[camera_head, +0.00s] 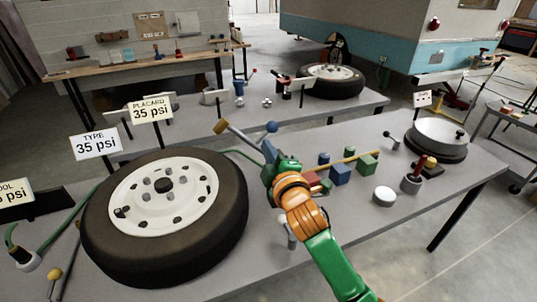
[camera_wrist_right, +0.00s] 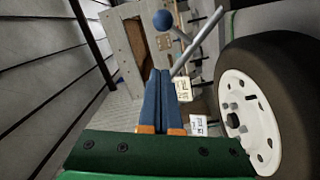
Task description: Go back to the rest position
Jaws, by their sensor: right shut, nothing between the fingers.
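My right arm, green and orange, reaches in from the bottom right of the head view. Its gripper (camera_head: 269,152) is over the table, to the right of the large tire. In the right wrist view the blue fingers (camera_wrist_right: 160,95) are together, with nothing between them. A blue ball (camera_wrist_right: 162,19) and a grey rod (camera_wrist_right: 198,41) appear beyond the fingertips there; I cannot tell whether the fingers touch them. The blue ball also shows beyond the gripper in the head view (camera_head: 272,127). My left gripper is not in view.
A tire with a white wheel (camera_head: 164,217) fills the table's left. Blue and green blocks (camera_head: 340,174), a white cylinder (camera_head: 384,196) and a round metal pan (camera_head: 438,137) stand to the right. Signs reading 35 psi (camera_head: 96,145) stand behind the tire. A second tire (camera_head: 332,81) lies farther back.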

